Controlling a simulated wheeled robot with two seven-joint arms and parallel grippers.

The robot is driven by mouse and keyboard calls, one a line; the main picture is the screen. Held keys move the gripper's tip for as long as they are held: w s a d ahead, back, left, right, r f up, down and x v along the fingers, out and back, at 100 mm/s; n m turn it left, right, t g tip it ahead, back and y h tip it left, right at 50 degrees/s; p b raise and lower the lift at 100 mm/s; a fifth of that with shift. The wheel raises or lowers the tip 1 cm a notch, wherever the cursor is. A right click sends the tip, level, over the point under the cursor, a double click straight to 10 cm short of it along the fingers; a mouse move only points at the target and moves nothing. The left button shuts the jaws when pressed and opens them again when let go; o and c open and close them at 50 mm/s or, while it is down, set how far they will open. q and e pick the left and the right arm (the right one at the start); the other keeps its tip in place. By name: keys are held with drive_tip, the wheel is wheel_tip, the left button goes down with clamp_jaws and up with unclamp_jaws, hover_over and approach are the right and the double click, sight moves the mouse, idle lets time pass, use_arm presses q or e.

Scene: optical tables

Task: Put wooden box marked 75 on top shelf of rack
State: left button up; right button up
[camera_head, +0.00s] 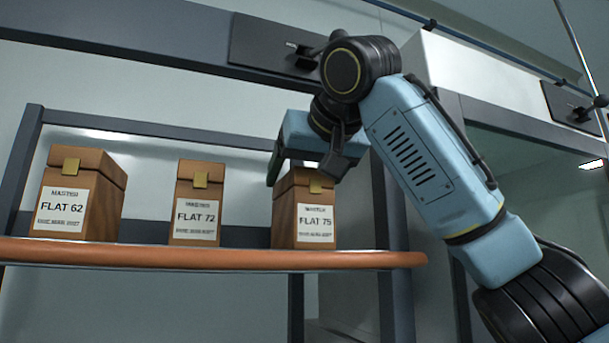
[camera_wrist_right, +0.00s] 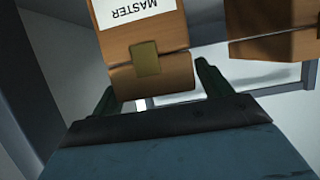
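The wooden box marked 75 (camera_head: 303,213) stands upright at the right end of an orange-edged rack shelf (camera_head: 215,257), with a white label and a brass clasp. In the right wrist view the box (camera_wrist_right: 150,80) appears upside down, with only "MASTER" readable on its label. My right gripper (camera_head: 301,168) is at the top of this box and hides part of its lid. Its two fingers (camera_wrist_right: 156,77) are apart, one on each side of the lid, with a gap visible at the right finger. Contact at the left finger is unclear. My left gripper is out of view.
Similar boxes marked 62 (camera_head: 75,197) and 72 (camera_head: 196,204) stand on the same shelf to the left, with gaps between them. Dark rack posts (camera_head: 20,165) rise at the shelf's ends. A dark beam (camera_head: 130,42) runs along the wall above.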

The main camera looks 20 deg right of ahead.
drive_tip(key=shift+r, duration=0.15)
drive_tip(key=b+v, duration=0.3)
drive_tip(key=v, duration=0.9)
idle(1.1)
